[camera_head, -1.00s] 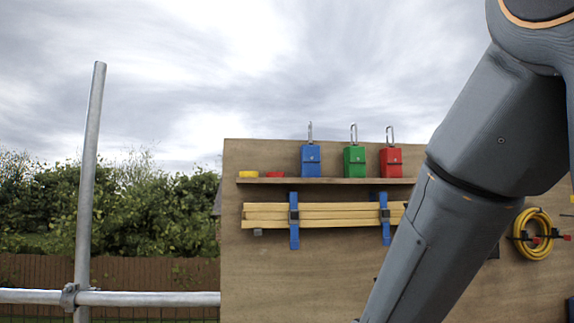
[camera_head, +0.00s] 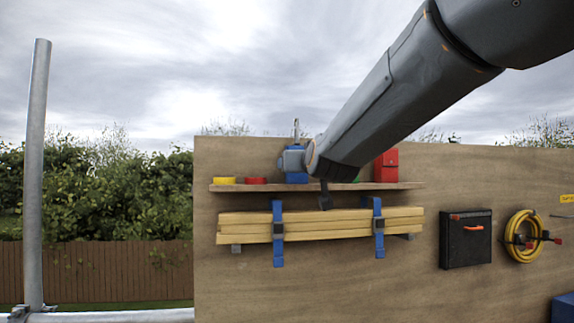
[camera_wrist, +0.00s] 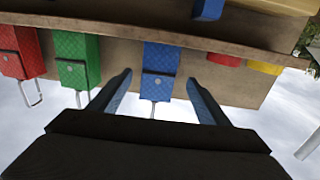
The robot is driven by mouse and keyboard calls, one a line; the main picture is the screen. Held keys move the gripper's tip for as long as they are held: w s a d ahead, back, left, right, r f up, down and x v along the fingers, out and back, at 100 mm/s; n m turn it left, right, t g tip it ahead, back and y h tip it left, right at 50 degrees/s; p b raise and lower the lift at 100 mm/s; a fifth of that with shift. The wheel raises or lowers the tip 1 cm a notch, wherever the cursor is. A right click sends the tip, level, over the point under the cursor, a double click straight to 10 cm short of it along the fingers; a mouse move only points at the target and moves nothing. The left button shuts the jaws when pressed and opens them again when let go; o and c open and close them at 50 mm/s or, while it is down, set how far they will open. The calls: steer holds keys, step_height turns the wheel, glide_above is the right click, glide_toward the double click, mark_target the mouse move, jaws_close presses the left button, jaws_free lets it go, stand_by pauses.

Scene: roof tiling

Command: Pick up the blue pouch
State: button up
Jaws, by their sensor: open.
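The blue pouch (camera_wrist: 158,62) stands on the wooden shelf, its clip (camera_head: 296,129) at the top. In the wrist view, which is upside down, it lies between the two fingers of my gripper (camera_wrist: 160,80). The gripper is open, with a visible gap on each side of the pouch. In the head view my arm and wrist cover most of the blue pouch (camera_head: 297,178); only its lower part and clip show.
A green pouch (camera_wrist: 77,60) and a red pouch (camera_wrist: 22,52) stand beside it on the shelf (camera_head: 240,187). Red (camera_head: 255,181) and yellow (camera_head: 224,181) rolls sit on its other side. Strapped timber (camera_head: 340,222) hangs below.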

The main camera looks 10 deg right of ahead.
steer(key=shift+w+d+f+p, duration=0.15)
steer(key=shift+w+p, duration=0.7)
steer(key=shift+w, duration=0.8)
steer(key=shift+w+d+p, duration=0.1)
steer(key=shift+w+p, duration=0.7)
steer(key=shift+w, duration=0.8)
steer(key=c, duration=1.3)
steer(key=shift+c, duration=0.7)
